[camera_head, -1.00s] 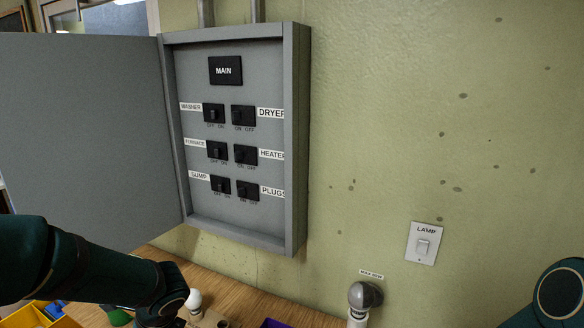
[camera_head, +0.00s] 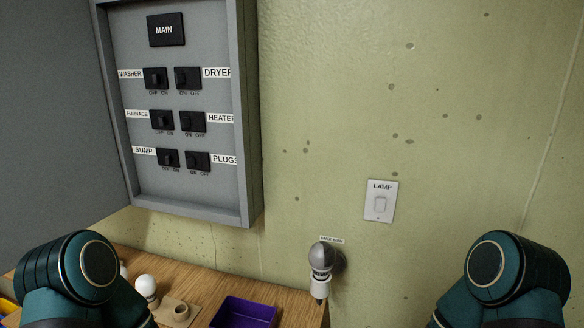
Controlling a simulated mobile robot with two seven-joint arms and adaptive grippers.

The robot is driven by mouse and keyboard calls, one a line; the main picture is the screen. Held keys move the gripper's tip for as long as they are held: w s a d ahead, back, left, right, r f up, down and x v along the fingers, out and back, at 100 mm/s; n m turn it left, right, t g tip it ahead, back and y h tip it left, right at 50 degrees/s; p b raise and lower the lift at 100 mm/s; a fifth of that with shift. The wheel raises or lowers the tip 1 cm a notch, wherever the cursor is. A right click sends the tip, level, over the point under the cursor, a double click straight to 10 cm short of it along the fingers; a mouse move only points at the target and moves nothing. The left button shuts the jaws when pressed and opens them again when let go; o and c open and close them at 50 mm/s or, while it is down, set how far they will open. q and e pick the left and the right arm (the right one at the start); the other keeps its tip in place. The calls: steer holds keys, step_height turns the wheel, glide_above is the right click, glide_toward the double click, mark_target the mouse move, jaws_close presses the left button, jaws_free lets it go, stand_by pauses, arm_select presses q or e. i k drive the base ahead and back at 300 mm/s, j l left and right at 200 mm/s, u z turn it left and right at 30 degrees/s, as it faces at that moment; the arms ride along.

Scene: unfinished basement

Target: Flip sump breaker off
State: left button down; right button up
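The grey breaker panel (camera_head: 248,150) hangs on the wall with its door (camera_head: 55,120) open to the left. The sump breaker (camera_head: 168,158) is the bottom-left black switch, beside its SUMP label (camera_head: 144,151). OFF is printed under its left side and ON under its right. Its small toggle is dark, and I cannot tell for certain which side it is on. Parts of both my arms show at the lower left and lower right, apart from the panel. Neither gripper is in view.
Other breakers sit above and beside it: furnace (camera_head: 162,120), washer (camera_head: 155,78), plugs (camera_head: 198,161), heater (camera_head: 193,121), dryer (camera_head: 188,78). Below are a wooden bench (camera_head: 205,275), white bulb (camera_head: 146,287), purple bin (camera_head: 243,313) and wall socket with bulb (camera_head: 321,262). A lamp switch (camera_head: 381,203) is right.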

mark_target(168, 158)
steer(key=j, duration=2.15)
steer(key=i+j+z, duration=0.15)
steer(key=j+z, duration=0.2)
steer(key=j, duration=0.35)
steer(key=i+j+z, duration=0.1)
steer(key=j+z, duration=0.25)
steer(key=j, duration=0.35)
steer(key=j+z, duration=0.35)
steer(key=j, duration=0.4)
